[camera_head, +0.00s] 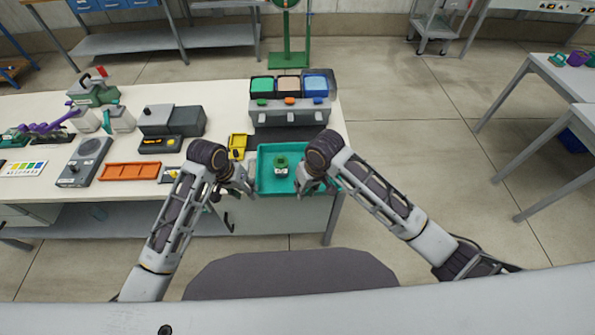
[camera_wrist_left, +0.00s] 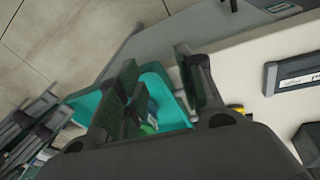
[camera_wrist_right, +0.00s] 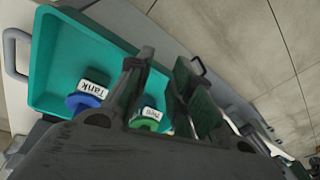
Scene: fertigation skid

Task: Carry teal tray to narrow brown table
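The teal tray (camera_head: 266,165) lies at the front right end of the cream-topped bench. It holds a green ring-shaped piece (camera_head: 281,161) with a white label. The right wrist view shows the tray (camera_wrist_right: 75,45) with a blue piece (camera_wrist_right: 82,102) labelled "Tank" and a labelled green piece (camera_wrist_right: 148,123). My left gripper (camera_head: 246,182) is at the tray's left side and my right gripper (camera_head: 304,182) at its right side. Both have their fingers apart. Contact with the rim is unclear. I cannot identify a narrow brown table.
A grey dispenser (camera_head: 288,117) with coloured bins stands behind the tray. A yellow holder (camera_head: 238,146), an orange tray (camera_head: 130,171) and a grey device (camera_head: 172,121) are to the left. Pale tables (camera_head: 535,95) stand at the right, across open floor (camera_head: 420,150).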

